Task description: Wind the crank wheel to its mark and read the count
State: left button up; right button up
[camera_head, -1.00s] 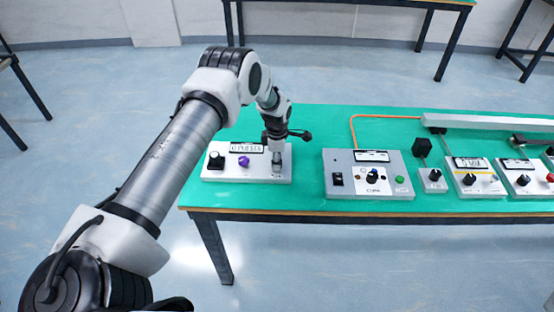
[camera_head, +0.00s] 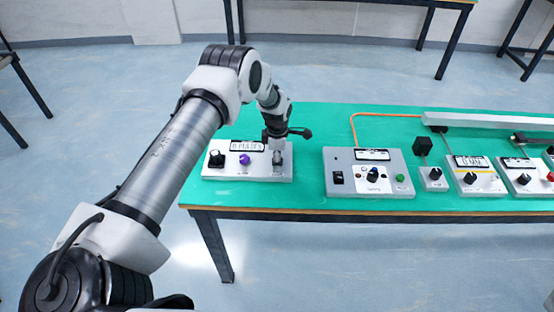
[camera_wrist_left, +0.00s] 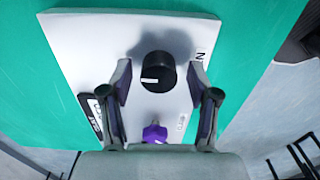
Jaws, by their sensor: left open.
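A pale panel (camera_head: 210,173) lies at the left end of the green table. A black round knob with a white pointer line, apparently the crank wheel (camera_wrist_left: 157,72), stands on it in the left wrist view. My left gripper (camera_head: 277,164) points down over the panel's right end. In the left wrist view my left gripper (camera_wrist_left: 162,100) is open, its fingers on either side of the black knob; contact cannot be told. A display (camera_head: 247,146) on the panel seems to read 0 PULSES. In the head view the gripper hides most of this knob. My right gripper is not in view.
On the same panel are a purple knob (camera_head: 245,160) and another black knob (camera_head: 216,159) at left. A grey control box (camera_head: 340,194) stands to the right, with several smaller panels beyond. The green table (camera_head: 307,150) is bare between the two.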

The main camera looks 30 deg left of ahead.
pick_arm(q)
notch_tip(320, 180, up, 12)
dwell(0.3)
jog(key=shift+f, duration=0.15)
